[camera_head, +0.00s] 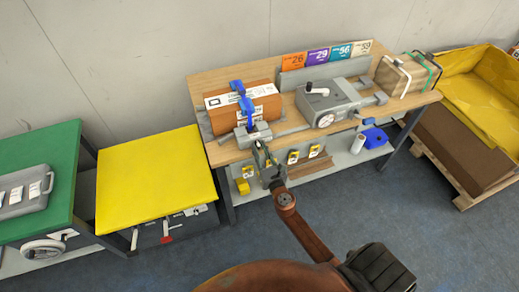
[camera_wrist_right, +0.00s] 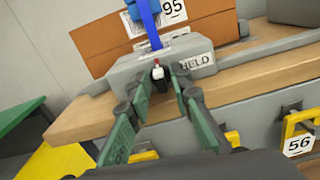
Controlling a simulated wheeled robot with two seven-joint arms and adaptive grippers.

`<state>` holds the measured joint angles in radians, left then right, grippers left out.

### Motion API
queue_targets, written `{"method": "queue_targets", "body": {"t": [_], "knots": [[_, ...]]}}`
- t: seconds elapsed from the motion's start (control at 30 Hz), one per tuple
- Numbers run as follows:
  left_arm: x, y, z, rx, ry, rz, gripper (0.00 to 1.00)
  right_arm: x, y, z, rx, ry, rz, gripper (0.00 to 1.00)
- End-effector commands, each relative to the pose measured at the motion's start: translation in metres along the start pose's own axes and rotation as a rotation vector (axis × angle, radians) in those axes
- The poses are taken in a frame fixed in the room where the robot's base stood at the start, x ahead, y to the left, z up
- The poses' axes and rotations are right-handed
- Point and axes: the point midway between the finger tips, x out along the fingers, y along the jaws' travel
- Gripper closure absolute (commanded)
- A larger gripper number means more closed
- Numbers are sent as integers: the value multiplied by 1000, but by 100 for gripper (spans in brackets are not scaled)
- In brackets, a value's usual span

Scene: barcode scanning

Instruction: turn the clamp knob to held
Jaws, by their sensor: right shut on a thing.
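The clamp knob (camera_wrist_right: 158,74) is a small dark and white piece with a red mark, on the front of a grey clamp block (camera_wrist_right: 125,72). A HELD label (camera_wrist_right: 196,60) is on the block to its right. My right gripper (camera_wrist_right: 158,92) has its green fingers closed in on the knob from both sides. In the head view my right gripper (camera_head: 263,152) reaches the front of the clamp block (camera_head: 253,135), and hides the knob there. A blue clamp arm (camera_head: 241,97) rises over a brown box (camera_head: 262,102). My left gripper is in neither view.
The wooden bench (camera_head: 222,153) also carries a grey machine (camera_head: 328,103) and a strapped parcel (camera_head: 405,73). A yellow-topped table (camera_head: 155,180) stands left, and a pallet crate (camera_head: 480,150) right. The floor in front is clear.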

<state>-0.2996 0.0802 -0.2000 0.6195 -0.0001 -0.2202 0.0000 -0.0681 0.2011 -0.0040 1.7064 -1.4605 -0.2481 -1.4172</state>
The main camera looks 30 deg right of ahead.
Motion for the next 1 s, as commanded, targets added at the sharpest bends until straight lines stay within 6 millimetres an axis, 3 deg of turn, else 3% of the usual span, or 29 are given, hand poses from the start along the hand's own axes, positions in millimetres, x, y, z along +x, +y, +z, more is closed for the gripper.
{"method": "queue_targets", "body": {"t": [1.0], "knots": [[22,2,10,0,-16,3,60,0,0,-2,898,1,2,100]]}}
